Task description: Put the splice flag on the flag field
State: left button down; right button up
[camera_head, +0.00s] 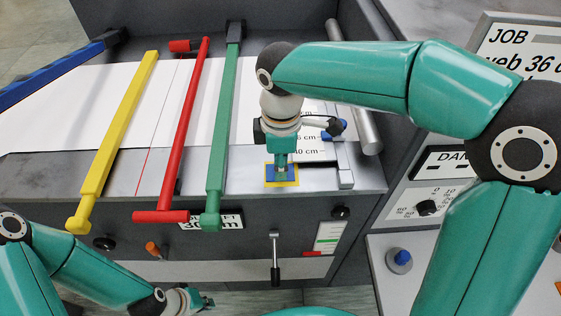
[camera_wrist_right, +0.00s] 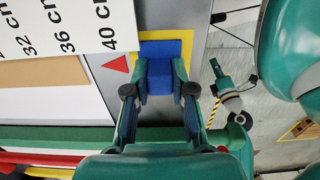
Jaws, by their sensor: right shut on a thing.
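The flag field is a yellow-bordered square (camera_head: 296,183) on the grey ledge at the machine's front; it also shows in the right wrist view (camera_wrist_right: 184,46). My right gripper (camera_head: 283,166) points down over this square. It is shut on the splice flag, a blue piece (camera_wrist_right: 160,76) between its fingers in the right wrist view. The flag overlaps the yellow square there; I cannot tell whether it touches the surface. The fingers hide part of the flag. My left gripper (camera_head: 205,302) is low at the bottom of the head view, away from the field; its jaw opening is unclear.
A green bar (camera_head: 225,125), a red bar (camera_head: 185,130) and a yellow bar (camera_head: 118,140) cross the white web left of the field. A centimetre scale (camera_head: 312,152) lies just behind the field. A black-handled lever (camera_head: 275,262) hangs on the front panel below.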

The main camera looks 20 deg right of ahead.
jog(key=shift+f, duration=0.15)
jog(key=o, duration=0.8)
notch_tip(320, 180, up, 12)
jog(key=shift+r+p, duration=0.15)
jog(key=shift+p, duration=0.15)
dwell(0.3)
